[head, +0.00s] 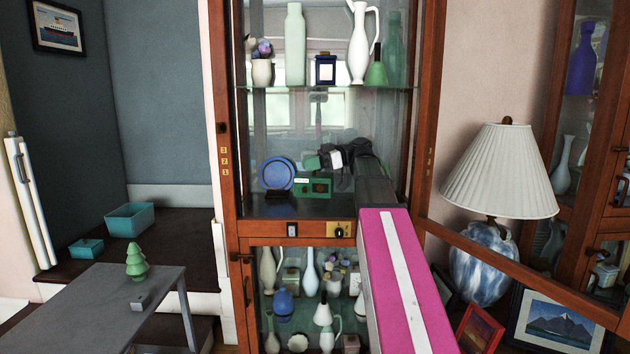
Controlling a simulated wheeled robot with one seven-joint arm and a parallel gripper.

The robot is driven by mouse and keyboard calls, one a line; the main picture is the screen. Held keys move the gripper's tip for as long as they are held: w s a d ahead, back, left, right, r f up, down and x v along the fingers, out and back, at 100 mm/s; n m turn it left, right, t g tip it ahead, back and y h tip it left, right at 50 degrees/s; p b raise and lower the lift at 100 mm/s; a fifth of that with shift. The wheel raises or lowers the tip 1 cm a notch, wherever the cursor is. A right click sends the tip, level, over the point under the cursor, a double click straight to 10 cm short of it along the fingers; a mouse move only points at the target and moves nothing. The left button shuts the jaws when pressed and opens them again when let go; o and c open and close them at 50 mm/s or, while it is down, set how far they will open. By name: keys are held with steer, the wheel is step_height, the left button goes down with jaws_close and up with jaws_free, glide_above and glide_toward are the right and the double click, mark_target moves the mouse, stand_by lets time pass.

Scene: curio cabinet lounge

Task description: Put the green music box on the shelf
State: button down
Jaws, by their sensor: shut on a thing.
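The green music box (311,162) appears as a small, slightly tilted green block in the middle bay of the glass cabinet. My gripper (324,160), with a white part and a dark wrist, reaches in from the right and is shut on it. My arm and the small size hide the fingertips and much of the grip. The shelf (270,207) is the dark floor of this bay. The held block shows above and behind a second green box; I cannot tell whether it touches anything.
Vases fill the glass shelf above and the bay below. An open cabinet door (520,272), a lamp (499,170) and picture frames are at right. A grey table (95,305) is at left.

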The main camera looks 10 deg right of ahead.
mark_target(315, 178)
steer(key=shift+w+d+f, duration=0.3)
steer(key=shift+d+f, duration=0.25)
steer(key=shift+d, duration=0.3)
steer(key=shift+f, duration=1.95)
steer(key=shift+f, duration=0.15)
steer(key=c, duration=1.2)
jaws_free()
steer(key=d+r, duration=0.1)
steer(key=d, duration=0.6)
steer(key=shift+d+r, duration=0.15)
steer(key=shift+r, duration=0.25)
steer(key=shift+w, duration=0.1)
